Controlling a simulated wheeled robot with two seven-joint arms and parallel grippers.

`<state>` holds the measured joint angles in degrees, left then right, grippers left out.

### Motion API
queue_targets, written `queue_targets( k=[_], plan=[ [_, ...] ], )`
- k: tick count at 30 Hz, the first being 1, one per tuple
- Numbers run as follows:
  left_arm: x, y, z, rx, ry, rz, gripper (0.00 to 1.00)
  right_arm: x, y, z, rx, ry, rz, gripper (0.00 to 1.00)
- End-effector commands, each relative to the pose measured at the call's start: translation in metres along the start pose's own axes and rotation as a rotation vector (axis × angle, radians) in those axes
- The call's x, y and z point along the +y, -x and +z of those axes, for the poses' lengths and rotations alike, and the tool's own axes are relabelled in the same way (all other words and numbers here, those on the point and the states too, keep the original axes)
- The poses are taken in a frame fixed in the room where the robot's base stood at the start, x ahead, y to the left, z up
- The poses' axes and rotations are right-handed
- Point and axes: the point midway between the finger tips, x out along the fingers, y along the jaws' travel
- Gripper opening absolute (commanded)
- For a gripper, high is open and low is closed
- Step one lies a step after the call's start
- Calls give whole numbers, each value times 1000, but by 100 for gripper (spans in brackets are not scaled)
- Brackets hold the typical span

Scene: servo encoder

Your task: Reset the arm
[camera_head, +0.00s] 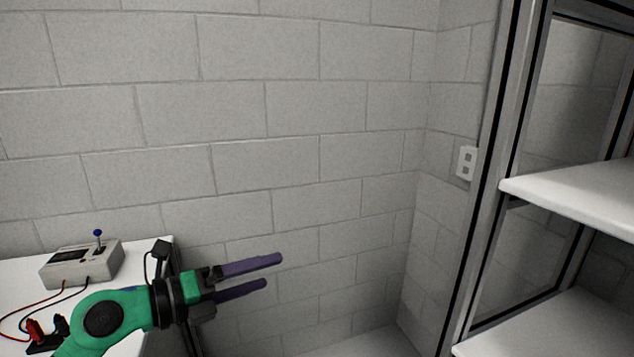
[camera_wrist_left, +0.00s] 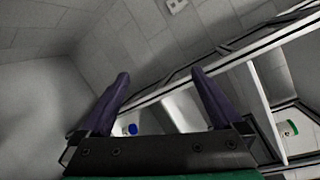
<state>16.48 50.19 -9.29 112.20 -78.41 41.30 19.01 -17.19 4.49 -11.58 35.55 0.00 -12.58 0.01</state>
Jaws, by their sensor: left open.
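My left arm is green with a black wrist and comes in from the lower left in the head view. My left gripper (camera_head: 268,274) has two purple fingers, apart and pointing right, with nothing between them. It is in the air to the right of the white table. In the left wrist view the fingers of the left gripper (camera_wrist_left: 160,85) stand apart and empty, with the wall, floor and a shelf frame beyond. My right gripper is in neither view.
A grey box (camera_head: 80,266) with a blue-knobbed lever and red and black cables stands on the white table (camera_head: 20,268). A metal-framed shelf unit (camera_head: 580,190) stands at right. A white-and-green container (camera_wrist_left: 288,129) and a blue-topped item (camera_wrist_left: 131,129) show in the left wrist view.

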Motion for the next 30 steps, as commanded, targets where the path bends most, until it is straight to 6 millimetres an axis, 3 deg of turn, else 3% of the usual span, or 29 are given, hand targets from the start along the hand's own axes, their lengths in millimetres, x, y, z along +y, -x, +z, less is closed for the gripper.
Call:
queue_targets(
  k=[1,2,4,5,7,9,11,12,16,21,27,29,30],
  plan=[
    [-22,-1,6,-106,132,-153,100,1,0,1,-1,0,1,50],
    [-33,4,17,-190,222,-238,100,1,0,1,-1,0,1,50],
    [-34,25,47,-406,463,-380,100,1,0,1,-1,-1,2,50],
    [-24,37,59,-505,575,-415,100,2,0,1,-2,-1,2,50],
    [21,66,77,-740,855,-436,100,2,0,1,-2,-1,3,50],
    [83,92,72,-955,1130,-374,100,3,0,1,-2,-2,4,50],
    [133,109,51,-1100,1334,-277,100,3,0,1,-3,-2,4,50],
    [162,118,31,-1178,1455,-198,100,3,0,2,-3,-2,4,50],
    [224,138,-42,-1336,1751,66,100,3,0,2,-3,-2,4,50],
    [256,152,-126,-1411,1992,375,100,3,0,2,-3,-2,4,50],
    [261,165,-214,-1409,2194,726,100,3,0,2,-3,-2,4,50],
    [263,167,-236,-1397,2233,819,100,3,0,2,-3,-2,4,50],
    [280,162,-240,-1403,2225,823,100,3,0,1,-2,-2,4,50]
  ],
)
